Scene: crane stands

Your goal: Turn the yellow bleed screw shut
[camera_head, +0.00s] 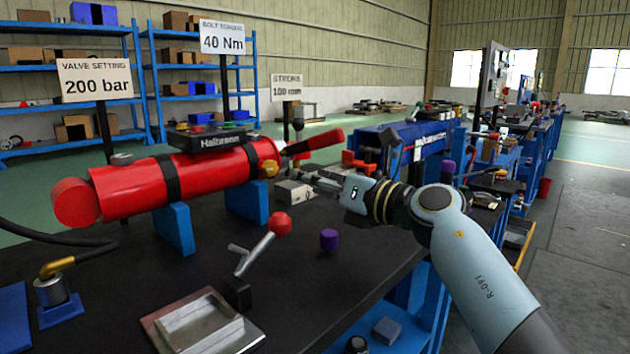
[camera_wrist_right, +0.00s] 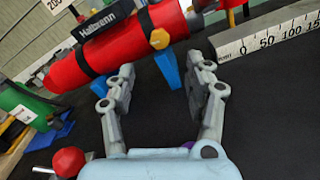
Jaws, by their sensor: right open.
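The yellow bleed screw (camera_head: 270,168) sits on the side of the red cylinder (camera_head: 140,188), near its rod end. In the right wrist view the yellow screw (camera_wrist_right: 159,38) is ahead of the fingers, slightly beyond the gap between their tips. My right gripper (camera_head: 315,181) comes in from the right, apart from the screw. Its two fingers (camera_wrist_right: 158,78) are open, with nothing between them but dark bench top and part of a blue stand. My left gripper is not in view.
The cylinder lies on blue stands (camera_head: 174,229) on a black bench. A lever with a red ball (camera_head: 280,224), a purple piece (camera_head: 329,240) and a metal tray (camera_head: 203,327) are in front. A ruler block (camera_wrist_right: 275,38) lies right of the fingers in the wrist view.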

